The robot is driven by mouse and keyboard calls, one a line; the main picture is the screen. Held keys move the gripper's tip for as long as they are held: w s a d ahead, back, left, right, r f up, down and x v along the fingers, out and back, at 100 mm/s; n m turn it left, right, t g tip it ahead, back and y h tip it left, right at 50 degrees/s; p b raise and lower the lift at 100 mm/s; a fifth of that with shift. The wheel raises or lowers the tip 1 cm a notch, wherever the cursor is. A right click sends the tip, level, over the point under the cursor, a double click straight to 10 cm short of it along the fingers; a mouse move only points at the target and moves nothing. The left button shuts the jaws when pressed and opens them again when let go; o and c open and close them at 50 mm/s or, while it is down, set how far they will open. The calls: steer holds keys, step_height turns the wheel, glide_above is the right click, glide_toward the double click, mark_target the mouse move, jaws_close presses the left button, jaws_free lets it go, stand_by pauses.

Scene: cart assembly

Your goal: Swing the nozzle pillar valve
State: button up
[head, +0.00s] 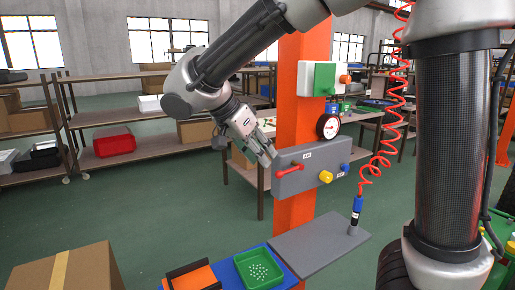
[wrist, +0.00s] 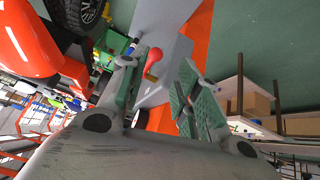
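The nozzle pillar valve has a red lever handle (head: 289,170) on the front of a grey box (head: 311,168), which is fixed to an orange pillar (head: 297,120). The lever lies nearly level, with its round knob at the left end. My gripper (head: 267,158) is just above and to the left of the knob in the head view. In the wrist view my gripper (wrist: 160,72) is open, with its two fingers apart. The red lever (wrist: 153,60) shows in the gap between them, nearer the left finger. I cannot tell whether a finger touches it.
The box also carries a yellow knob (head: 326,176) and a blue knob (head: 345,168). A gauge (head: 328,126) sits above it, and a red coiled hose (head: 384,160) hangs to the right. Below are a grey plate (head: 318,245) and a green tray (head: 240,258).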

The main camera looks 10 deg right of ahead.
mark_target(277, 172)
steer(key=d+f, duration=0.1)
steer(key=f, duration=0.1)
steer(key=d+f+m, duration=0.1)
steer(key=d+f, duration=0.1)
steer(key=w+d+f+m, duration=0.1)
steer(key=f, duration=0.1)
steer(key=shift+d, duration=0.4)
steer(key=shift+w+d+f, duration=0.1)
steer(key=shift+f, duration=0.05)
steer(key=shift+c, duration=0.8)
steer(key=c, duration=0.5)
